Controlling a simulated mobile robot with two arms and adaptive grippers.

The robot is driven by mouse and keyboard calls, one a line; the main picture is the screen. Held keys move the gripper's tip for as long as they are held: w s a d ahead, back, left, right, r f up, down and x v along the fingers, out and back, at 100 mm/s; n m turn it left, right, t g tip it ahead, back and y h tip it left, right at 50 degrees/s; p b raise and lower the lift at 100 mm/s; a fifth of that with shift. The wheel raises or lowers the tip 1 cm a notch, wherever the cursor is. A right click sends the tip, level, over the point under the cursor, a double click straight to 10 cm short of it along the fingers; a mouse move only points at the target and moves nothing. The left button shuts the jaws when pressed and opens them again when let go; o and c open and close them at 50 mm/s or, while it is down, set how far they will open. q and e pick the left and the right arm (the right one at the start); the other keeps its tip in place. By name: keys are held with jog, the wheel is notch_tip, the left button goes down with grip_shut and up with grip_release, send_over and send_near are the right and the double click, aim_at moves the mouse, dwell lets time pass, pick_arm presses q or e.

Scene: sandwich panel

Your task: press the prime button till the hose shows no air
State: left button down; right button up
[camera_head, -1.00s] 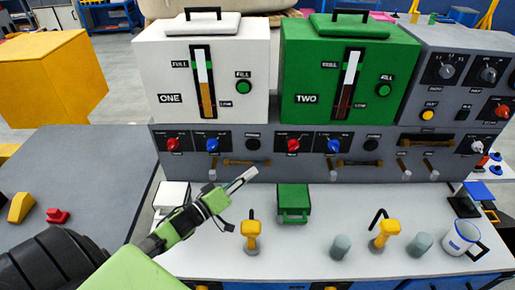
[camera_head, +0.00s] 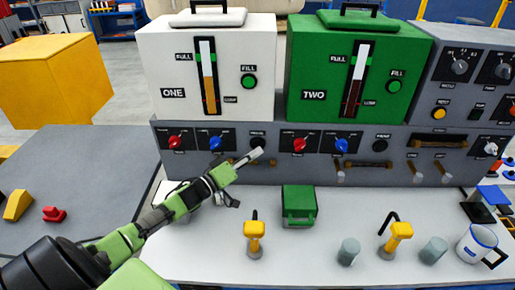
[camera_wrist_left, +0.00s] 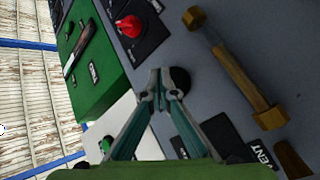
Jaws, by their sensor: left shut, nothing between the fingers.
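The black prime button of unit one is at the tip of my left gripper (camera_head: 257,153) in the head view and largely hidden by it. In the left wrist view the dark round button (camera_wrist_left: 179,79) lies right at the fingertips (camera_wrist_left: 163,78); I cannot tell whether they touch it or press it in. The left gripper is shut and empty. The brown-gold hose (camera_head: 269,162) runs just below the button, partly behind the fingers. It shows larger in the left wrist view (camera_wrist_left: 236,70); I cannot make out air in it. My right gripper is not in view.
The second unit has its own black button (camera_head: 382,145) and hose (camera_head: 376,164). White tank one (camera_head: 175,65) and green tank two (camera_head: 310,60) stand above. Yellow-handled tools (camera_head: 254,230), a small green box (camera_head: 299,203) and a mug (camera_head: 476,243) stand on the counter.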

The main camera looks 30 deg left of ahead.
jog(key=shift+s, duration=0.25)
jog(key=shift+s+a, duration=0.1)
jog(key=shift+a, duration=0.05)
dwell(0.8)
pick_arm(q)
jog(key=shift+w+a, duration=0.25)
jog(key=shift+w, duration=0.1)
pick_arm(e)
jog(key=shift+f, duration=0.15)
pick_arm(q)
jog(key=shift+w+a+b, duration=0.25)
jog(key=shift+w+b, duration=0.1)
pick_arm(e)
jog(key=shift+f, duration=0.25)
dwell(0.5)
pick_arm(q)
jog(key=shift+r, duration=0.1)
pick_arm(e)
jog(key=shift+r, duration=0.15)
pick_arm(q)
jog(key=shift+s+d+p, duration=0.45)
jog(key=shift+s+p, duration=0.3)
jog(key=shift+p, duration=0.05)
pick_arm(e)
jog(key=shift+r, duration=0.7)
